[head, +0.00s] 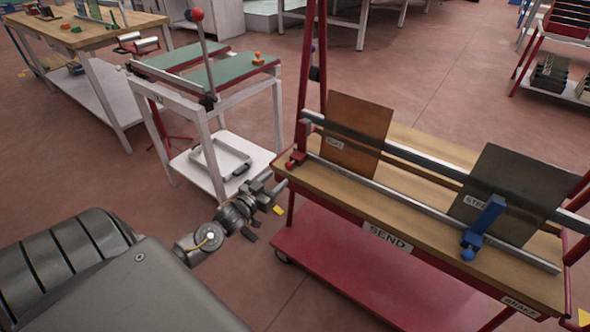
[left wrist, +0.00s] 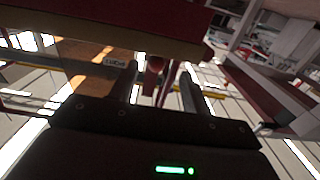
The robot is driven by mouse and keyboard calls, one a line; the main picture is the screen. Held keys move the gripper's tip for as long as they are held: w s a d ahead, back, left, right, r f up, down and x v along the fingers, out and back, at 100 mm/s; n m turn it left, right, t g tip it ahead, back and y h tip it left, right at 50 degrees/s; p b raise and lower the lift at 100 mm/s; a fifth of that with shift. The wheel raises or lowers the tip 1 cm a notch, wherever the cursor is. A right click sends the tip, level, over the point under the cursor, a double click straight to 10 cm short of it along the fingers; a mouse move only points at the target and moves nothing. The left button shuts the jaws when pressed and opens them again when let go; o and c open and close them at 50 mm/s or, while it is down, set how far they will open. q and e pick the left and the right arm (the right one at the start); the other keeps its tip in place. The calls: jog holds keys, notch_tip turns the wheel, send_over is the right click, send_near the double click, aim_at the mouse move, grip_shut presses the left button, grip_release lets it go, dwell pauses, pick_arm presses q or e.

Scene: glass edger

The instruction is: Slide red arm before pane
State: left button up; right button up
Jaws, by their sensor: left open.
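The red arm (head: 297,158) sits at the left end of a silver rail on the wooden-topped red trolley (head: 400,190). A brown pane (head: 358,135) with a small label leans on the rails just right of it. My left gripper (head: 273,185) is open and empty, off the trolley's left end, apart from the red arm. In the left wrist view my gripper's fingers (left wrist: 158,88) are spread, and a red piece (left wrist: 154,72), apparently the red arm, shows beyond and between them. The brown pane (left wrist: 92,55) is beyond, to the left.
A dark pane (head: 520,180) and a blue arm (head: 485,225) stand at the right of the trolley. A red post (head: 322,60) rises behind the trolley's left end. A white-framed table with a green top (head: 235,70) stands behind left. Floor lies clear between them.

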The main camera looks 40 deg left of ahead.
aim_at(295, 159)
pick_arm(q)
jog(key=w, duration=0.6)
jog(key=w+r+b, duration=0.1)
jog(key=w, duration=0.2)
jog(key=shift+w, duration=0.9)
jog(key=shift+w+r, duration=0.1)
jog(key=shift+w, duration=0.05)
pick_arm(e)
notch_tip(295, 159, up, 4)
jog(key=shift+f, duration=0.1)
pick_arm(q)
jog(key=shift+c, duration=0.3)
pick_arm(e)
jog(key=shift+s, duration=0.15)
